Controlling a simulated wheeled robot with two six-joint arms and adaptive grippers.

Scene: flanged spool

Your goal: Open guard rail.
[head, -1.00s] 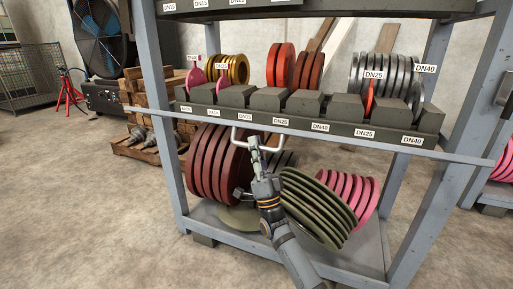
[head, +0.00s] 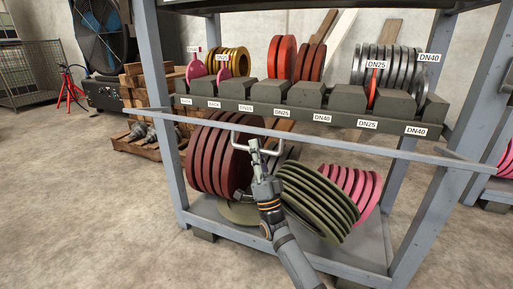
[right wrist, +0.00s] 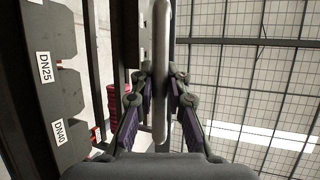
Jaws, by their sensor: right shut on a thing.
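The guard rail (head: 340,146) is a long grey bar across the front of the rack, just below the labelled shelf edge. Its left end shows beside the left post and its right end reaches the right post. A pale U-shaped handle (head: 234,140) sticks out from its left half. My right gripper (head: 256,146) is shut on the handle. My left gripper is in neither view.
The rack's shelf (head: 300,114) bears grey blocks and several flanged discs. Bare floor (head: 90,220) is clear at the left.

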